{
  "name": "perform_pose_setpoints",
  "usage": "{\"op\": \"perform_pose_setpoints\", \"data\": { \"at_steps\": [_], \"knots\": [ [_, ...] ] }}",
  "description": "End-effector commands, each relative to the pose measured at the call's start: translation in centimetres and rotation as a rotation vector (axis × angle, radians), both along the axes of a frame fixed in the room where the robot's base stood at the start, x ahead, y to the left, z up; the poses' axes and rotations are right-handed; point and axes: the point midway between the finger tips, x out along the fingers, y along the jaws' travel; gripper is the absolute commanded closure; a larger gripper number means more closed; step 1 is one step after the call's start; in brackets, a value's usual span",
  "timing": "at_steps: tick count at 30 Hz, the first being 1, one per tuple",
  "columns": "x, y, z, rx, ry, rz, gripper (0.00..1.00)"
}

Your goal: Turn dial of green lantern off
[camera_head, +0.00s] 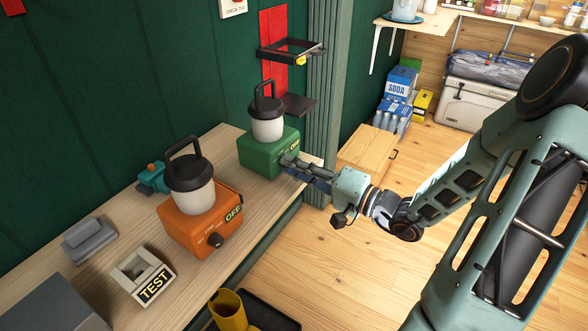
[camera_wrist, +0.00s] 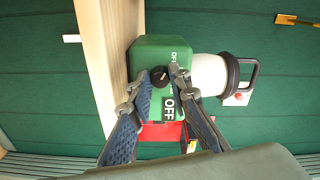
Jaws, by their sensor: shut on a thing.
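The green lantern (camera_head: 262,150) stands on the wooden shelf, with a white globe and black handle on top. In the wrist view it lies sideways, its green base (camera_wrist: 150,50) facing me. Its black dial (camera_wrist: 159,76) sits between my fingertips, and OFF lettering (camera_wrist: 168,106) shows beside it, partly covered by a finger. My gripper (camera_head: 288,163) reaches the lantern's front from the right and is shut on the dial; it also shows in the wrist view (camera_wrist: 161,73). In the head view my fingers hide the dial.
An orange lantern (camera_head: 185,222) with an OFF label stands nearer on the shelf (camera_head: 110,230). A TEST block (camera_head: 140,275), a grey object (camera_head: 88,238) and a teal item (camera_head: 152,178) are also there. A black wall bracket (camera_head: 285,52) is above the green lantern. Floor on the right is partly clear.

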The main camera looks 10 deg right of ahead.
Motion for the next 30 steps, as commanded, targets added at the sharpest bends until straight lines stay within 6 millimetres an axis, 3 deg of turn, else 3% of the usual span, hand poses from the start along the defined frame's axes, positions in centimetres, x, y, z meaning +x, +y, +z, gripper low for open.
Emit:
{"op": "perform_pose_setpoints", "data": {
  "at_steps": [8,9,13,23,30],
  "knots": [
    [0.0,0.1,0.0,0.0,-0.001,0.001,1.0],
    [0.0,0.0,0.0,0.0,-0.001,0.001,0.79],
    [0.0,0.0,0.0,0.0,-0.001,0.001,0.65],
    [-0.2,-0.3,0.0,0.0,0.001,-0.001,0.65],
    [-3.0,-3.0,0.0,-0.003,0.0,-0.005,0.65]
  ]
}}
